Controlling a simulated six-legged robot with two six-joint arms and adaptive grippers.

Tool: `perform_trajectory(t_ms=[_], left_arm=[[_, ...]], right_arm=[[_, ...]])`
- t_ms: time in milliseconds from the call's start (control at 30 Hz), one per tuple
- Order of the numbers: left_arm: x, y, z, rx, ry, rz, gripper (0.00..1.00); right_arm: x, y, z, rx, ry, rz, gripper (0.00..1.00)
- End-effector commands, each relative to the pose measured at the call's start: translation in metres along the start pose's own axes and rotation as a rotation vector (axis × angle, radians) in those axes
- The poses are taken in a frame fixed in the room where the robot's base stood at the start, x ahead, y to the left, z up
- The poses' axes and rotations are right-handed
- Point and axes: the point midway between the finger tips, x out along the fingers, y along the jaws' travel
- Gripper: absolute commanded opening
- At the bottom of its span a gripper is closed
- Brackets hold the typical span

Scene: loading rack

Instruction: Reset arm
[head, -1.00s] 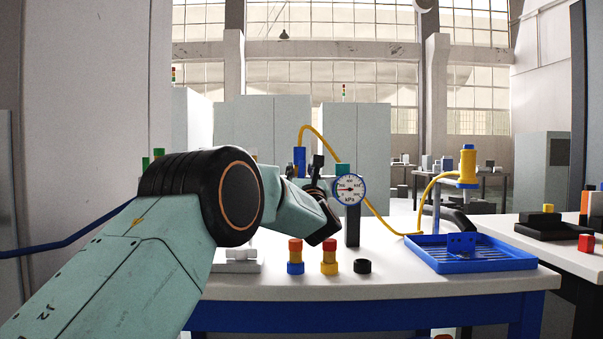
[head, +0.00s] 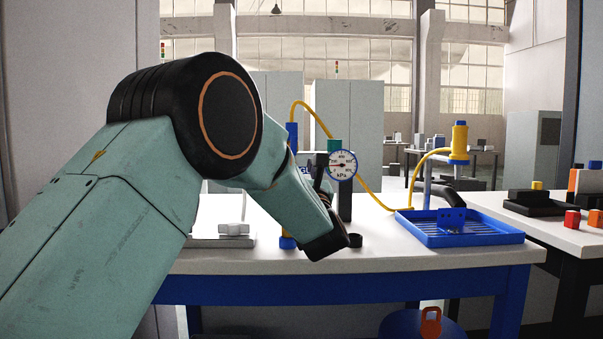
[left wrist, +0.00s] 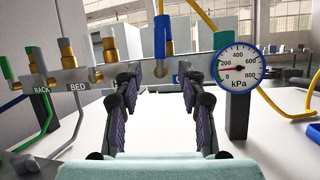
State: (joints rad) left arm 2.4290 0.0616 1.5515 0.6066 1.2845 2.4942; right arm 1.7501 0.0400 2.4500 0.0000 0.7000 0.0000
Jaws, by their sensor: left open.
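My left arm comes in from the left in the head view, and its gripper (head: 319,175) is small and partly hidden behind my own wrist link. In the left wrist view the two dark, ridged fingers (left wrist: 160,85) stand apart with nothing between them. The fingers point toward a grey panel (left wrist: 70,82) marked RACK and BED, with brass fittings, and a kPa gauge (left wrist: 238,68) is to their right. The gauge (head: 342,165) also shows just right of the gripper in the head view. My right gripper is not in view.
A blue tray (head: 461,238) sits on the white bench (head: 400,263), beside a yellow hose and yellow fitting (head: 459,140). Another table with small blocks is at right.

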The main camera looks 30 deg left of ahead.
Motion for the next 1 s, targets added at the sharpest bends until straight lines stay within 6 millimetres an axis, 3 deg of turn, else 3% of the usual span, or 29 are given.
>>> perform_trajectory(t_ms=[200,1000], left_arm=[[-0.015,0.0,0.0,0.001,0.0,0.0,0.4],[-0.018,0.001,0.001,0.001,-0.001,0.001,0.4]], right_arm=[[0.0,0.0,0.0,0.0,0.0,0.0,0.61],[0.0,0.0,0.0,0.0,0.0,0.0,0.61]])
